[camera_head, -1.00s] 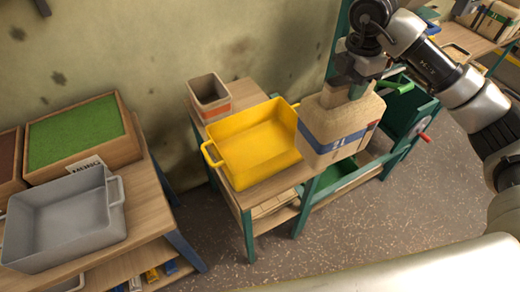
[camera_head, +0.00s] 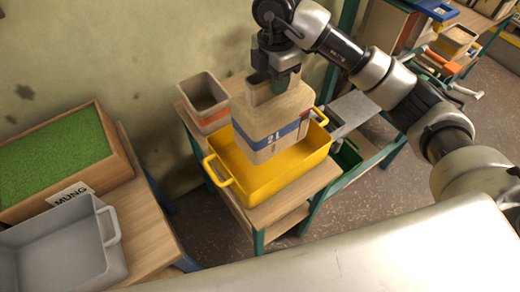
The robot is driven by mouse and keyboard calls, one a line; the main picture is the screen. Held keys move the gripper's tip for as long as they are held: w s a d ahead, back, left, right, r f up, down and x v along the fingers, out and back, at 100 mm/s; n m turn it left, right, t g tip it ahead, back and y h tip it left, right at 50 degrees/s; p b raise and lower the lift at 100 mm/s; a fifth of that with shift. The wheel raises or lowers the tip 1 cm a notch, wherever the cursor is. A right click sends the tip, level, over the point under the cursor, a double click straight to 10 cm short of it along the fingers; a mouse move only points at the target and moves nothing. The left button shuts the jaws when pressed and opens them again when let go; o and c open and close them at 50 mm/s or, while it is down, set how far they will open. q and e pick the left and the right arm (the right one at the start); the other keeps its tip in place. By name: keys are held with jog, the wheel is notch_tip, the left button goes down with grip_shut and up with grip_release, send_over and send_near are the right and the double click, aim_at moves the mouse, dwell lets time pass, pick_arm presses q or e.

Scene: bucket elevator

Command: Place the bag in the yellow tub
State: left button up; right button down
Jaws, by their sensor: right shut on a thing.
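The bag (camera_head: 268,120) is beige with a blue band and hangs upright from my right gripper (camera_head: 277,80), which is shut on its top. The yellow tub (camera_head: 265,188) stands on a wooden bench and has a handle at each end. In the picture the bag overlaps the tub's back part, and its lower end shows in front of the tub's back wall. I cannot tell whether the bag touches the tub's floor. My left gripper is not in view.
A small beige bin with an orange band (camera_head: 203,100) stands behind the tub at left. A grey tub (camera_head: 62,250) and a green-filled box labelled MUNG (camera_head: 60,160) stand on the left table. A gap with floor separates the tables.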

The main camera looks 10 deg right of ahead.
aim_at(271, 100)
jog(key=shift+w+a+f, duration=0.1)
jog(key=shift+w+f, duration=0.1)
jog(key=shift+f, duration=0.4)
notch_tip(271, 100, down, 5)
jog(key=shift+s+r+p, duration=0.1)
jog(key=shift+r+p, duration=0.1)
jog(key=shift+p, duration=0.65)
jog(key=shift+f, duration=0.45)
notch_tip(271, 100, down, 4)
jog(key=shift+r+p, duration=0.25)
jog(key=shift+p, duration=0.25)
jog(key=shift+f, duration=0.15)
jog(key=c, duration=0.7)
grip_release()
jog(key=shift+s, duration=0.1)
jog(key=shift+c, duration=0.2)
